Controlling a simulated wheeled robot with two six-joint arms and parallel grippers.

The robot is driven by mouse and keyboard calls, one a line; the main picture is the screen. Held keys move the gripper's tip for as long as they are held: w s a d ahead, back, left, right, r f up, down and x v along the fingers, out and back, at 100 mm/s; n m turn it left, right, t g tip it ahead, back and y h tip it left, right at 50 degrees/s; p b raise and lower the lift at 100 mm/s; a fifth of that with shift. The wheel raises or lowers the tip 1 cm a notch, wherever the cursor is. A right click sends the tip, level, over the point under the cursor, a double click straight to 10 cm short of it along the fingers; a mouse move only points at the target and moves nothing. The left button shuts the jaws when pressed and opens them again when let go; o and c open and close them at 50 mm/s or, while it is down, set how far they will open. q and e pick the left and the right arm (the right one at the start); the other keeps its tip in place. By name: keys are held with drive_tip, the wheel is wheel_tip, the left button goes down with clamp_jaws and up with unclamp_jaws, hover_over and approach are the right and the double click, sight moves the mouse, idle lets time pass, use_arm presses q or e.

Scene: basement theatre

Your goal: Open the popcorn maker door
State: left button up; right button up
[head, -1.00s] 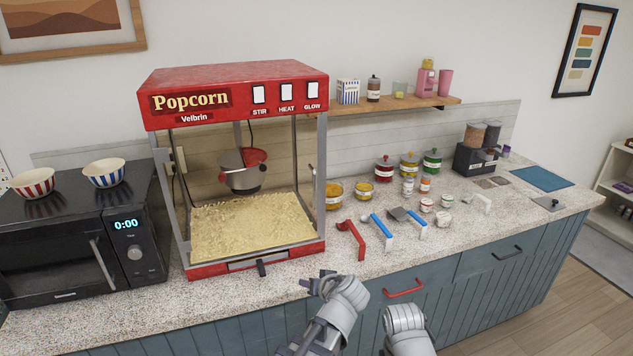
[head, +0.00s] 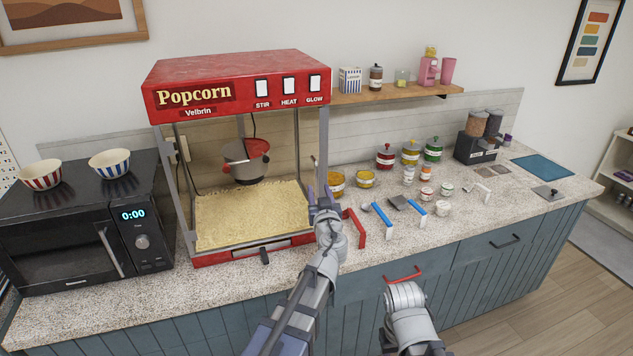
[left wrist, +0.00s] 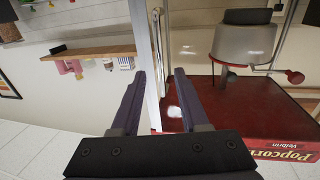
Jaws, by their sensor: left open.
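The popcorn maker (head: 238,73) is a red-topped cabinet with grey posts, a hanging kettle (head: 245,162) and popcorn in its lower part. A thin upright handle (head: 315,172) shows near its right front post. Whether the clear door is closed is hard to tell. My left gripper (head: 322,196) is open in front of the cabinet's lower right corner. The left wrist view is upside down; there a pale upright post (left wrist: 145,60) and a thin bar (left wrist: 156,30) lie between the open fingers (left wrist: 158,85), with no clear contact. My right arm shows at the bottom, its gripper out of view.
A black microwave (head: 75,235) with two striped bowls stands at left. A red scoop (head: 356,227) and blue-handled tools (head: 380,214) lie right of my left gripper. Jars stand behind them, below a wooden shelf (head: 395,95). The counter's front right strip (head: 470,222) is clear.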

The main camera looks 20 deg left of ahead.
sight(317, 182)
use_arm(q)
drive_tip(key=x, duration=0.6)
clamp_jaws()
idle(1.3)
